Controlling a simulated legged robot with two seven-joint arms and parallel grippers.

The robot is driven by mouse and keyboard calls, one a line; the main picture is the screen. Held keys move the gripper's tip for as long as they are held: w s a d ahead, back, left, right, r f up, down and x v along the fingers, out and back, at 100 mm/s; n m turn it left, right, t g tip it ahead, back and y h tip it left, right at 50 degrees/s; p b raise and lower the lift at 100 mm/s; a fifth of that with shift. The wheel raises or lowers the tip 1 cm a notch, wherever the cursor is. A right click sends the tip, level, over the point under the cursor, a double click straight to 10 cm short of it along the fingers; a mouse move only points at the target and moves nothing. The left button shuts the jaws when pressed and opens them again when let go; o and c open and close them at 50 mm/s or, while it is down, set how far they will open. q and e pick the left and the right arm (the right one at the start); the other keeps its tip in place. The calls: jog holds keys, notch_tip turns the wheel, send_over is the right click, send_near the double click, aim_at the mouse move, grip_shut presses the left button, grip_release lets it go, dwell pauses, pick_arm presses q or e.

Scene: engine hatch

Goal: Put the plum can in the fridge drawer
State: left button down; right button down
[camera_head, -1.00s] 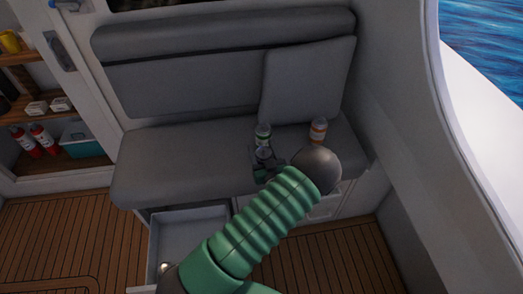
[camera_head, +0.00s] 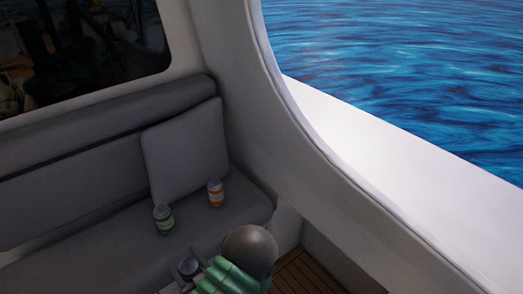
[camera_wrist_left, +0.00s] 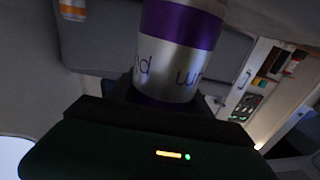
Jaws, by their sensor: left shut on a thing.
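The plum can is silver with a purple band; it fills the upper middle of the left wrist view (camera_wrist_left: 178,50). My left gripper (camera_head: 187,270) is shut on this can, by the front of the bench seat. In the left wrist view the gripper (camera_wrist_left: 165,105) lies dark across the can's lower end. The fridge drawer is not in the head view now. My right gripper is not in view.
A green-banded can (camera_head: 163,219) and an orange can (camera_head: 216,193) stand on the grey bench seat (camera_head: 110,240), near a loose cushion (camera_head: 185,150). The cabin wall (camera_head: 300,170) curves up at the right, with water beyond.

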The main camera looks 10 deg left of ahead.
pick_arm(q)
jog(key=w+d+r+m+t+h+p, duration=0.75)
jog(key=d+r+m+h, duration=0.3)
jog(key=d+h, duration=0.35)
jog(key=a+f+n+y+b, duration=0.2)
jog(key=a+f+y+b, duration=0.15)
jog(key=a, duration=0.55)
jog(key=a+f+n+y+b, duration=0.2)
jog(key=a+f+y+b, duration=0.15)
jog(key=a, duration=0.65)
jog(key=s+a+f+n+g+y+b, duration=0.25)
jog(key=s+a+b, duration=0.2)
jog(key=a, duration=0.55)
jog(key=s+a+f+n+g+y+b, duration=0.1)
jog(key=s+a+n+g+y+b, duration=0.25)
jog(key=s+a, duration=0.45)
jog(key=w+a+f+b, duration=0.1)
jog(key=w+a+f, duration=0.4)
jog(key=w+a, duration=0.6)
jog(key=a, duration=0.3)
jog(key=shift+w+a+f+b, duration=0.2)
jog(key=shift+b, duration=0.1)
